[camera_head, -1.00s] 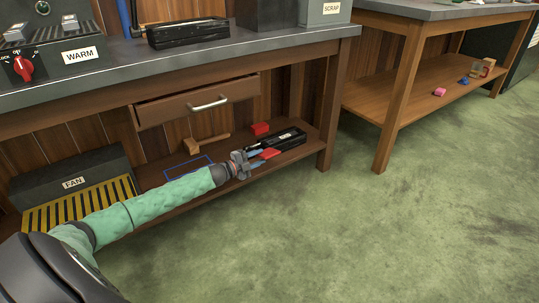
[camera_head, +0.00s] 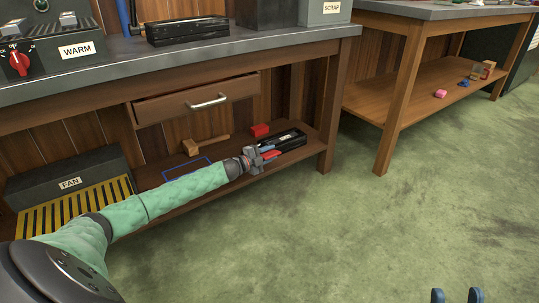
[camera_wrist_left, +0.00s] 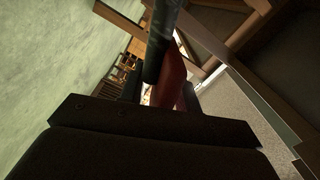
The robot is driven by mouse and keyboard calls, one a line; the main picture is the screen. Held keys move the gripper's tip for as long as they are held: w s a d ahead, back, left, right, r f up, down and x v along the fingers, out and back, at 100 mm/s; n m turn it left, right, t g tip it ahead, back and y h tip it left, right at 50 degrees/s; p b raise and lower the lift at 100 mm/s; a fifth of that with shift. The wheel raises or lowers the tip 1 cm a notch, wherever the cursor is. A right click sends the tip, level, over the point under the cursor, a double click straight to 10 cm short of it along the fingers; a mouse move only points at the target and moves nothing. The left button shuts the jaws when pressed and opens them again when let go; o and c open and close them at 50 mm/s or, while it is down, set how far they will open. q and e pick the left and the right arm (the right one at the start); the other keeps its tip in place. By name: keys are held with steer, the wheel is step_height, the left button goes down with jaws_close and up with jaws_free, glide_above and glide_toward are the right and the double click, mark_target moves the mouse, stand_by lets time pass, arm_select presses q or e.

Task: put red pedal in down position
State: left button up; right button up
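The red pedal (camera_head: 273,154) is at the near side of a black pedal unit (camera_head: 292,141) on the bench's lower shelf. It is partly covered by my left gripper, so its tilt is hard to judge. In the left wrist view a red part (camera_wrist_left: 173,82) shows beside a dark finger, mostly hidden by the gripper body. The fingertips of my right gripper (camera_head: 456,295) show at the bottom edge, apart and empty, over the floor.
A red block (camera_head: 260,130) and a wooden mallet (camera_head: 205,143) lie behind on the shelf (camera_head: 150,177). A blue outline (camera_head: 187,169) marks the shelf to the left. A FAN box (camera_head: 70,180) stands further left. A partly open drawer (camera_head: 197,98) is above. The green floor is clear.

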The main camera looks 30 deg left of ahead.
arm_select(q)
steer(key=c, duration=0.6)
jaws_close()
